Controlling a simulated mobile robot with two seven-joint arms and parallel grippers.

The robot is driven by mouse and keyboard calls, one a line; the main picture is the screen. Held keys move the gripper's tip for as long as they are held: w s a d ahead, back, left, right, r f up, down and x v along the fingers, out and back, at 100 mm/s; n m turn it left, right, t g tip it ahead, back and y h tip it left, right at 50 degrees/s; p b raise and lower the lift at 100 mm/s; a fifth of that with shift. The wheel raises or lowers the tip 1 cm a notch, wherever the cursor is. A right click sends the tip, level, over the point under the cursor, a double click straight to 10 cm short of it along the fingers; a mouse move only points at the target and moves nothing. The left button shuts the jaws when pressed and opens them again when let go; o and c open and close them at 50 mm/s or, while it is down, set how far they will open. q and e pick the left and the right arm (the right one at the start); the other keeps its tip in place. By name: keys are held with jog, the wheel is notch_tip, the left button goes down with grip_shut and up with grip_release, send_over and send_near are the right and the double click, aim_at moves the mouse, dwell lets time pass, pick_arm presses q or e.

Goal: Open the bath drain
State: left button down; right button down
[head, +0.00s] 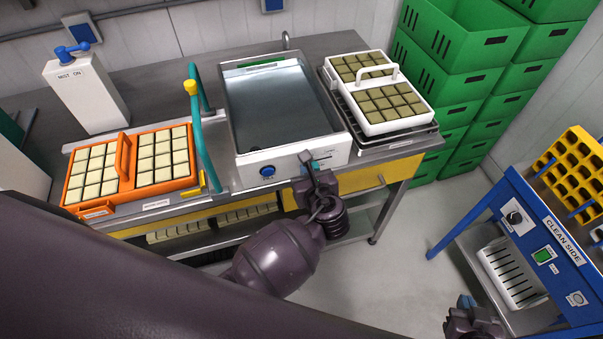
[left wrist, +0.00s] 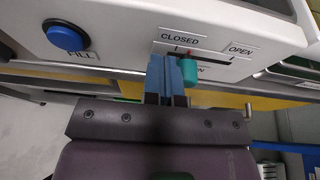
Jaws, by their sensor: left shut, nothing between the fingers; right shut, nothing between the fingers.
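The bath (head: 228,112) is a metal basin of water with a white front panel, at the centre of the head view. The teal drain lever (left wrist: 189,73) sits in a slot on that panel, under the CLOSED label (left wrist: 178,38). The OPEN label (left wrist: 241,50) is to its right. My left gripper (left wrist: 166,72) is shut and empty, its blue fingers just left of the lever. I cannot tell whether they touch it. In the head view my left gripper (head: 307,160) is at the panel. My right gripper (head: 466,302) is shut and empty at the lower right.
A blue FILL button (left wrist: 66,36) is left of the slot. An orange tray (head: 124,158) with pale plugs lies left of the bath, beside a teal lever arm (head: 202,140). A white tray (head: 428,116) lies right. Green crates (head: 455,40) and a blue stand (head: 520,210) are further right.

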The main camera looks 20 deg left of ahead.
aim_at(319, 161)
pick_arm(q)
jog(key=shift+w+d, duration=0.6)
jog(key=shift+d, duration=0.3)
jog(key=shift+w+d, duration=0.6)
jog(key=shift+d, duration=0.3)
jog(key=shift+a+p+v, duration=0.2)
jog(key=shift+p+v, duration=0.8)
jog(key=shift+v, duration=0.05)
jog(key=shift+s+a+p+v, duration=0.15)
jog(key=shift+a+p+v, duration=0.05)
jog(key=shift+v, duration=0.8)
jog(key=shift+s+a+p+v, duration=0.15)
jog(key=shift+a+p+v, duration=0.05)
jog(key=shift+v, duration=0.85)
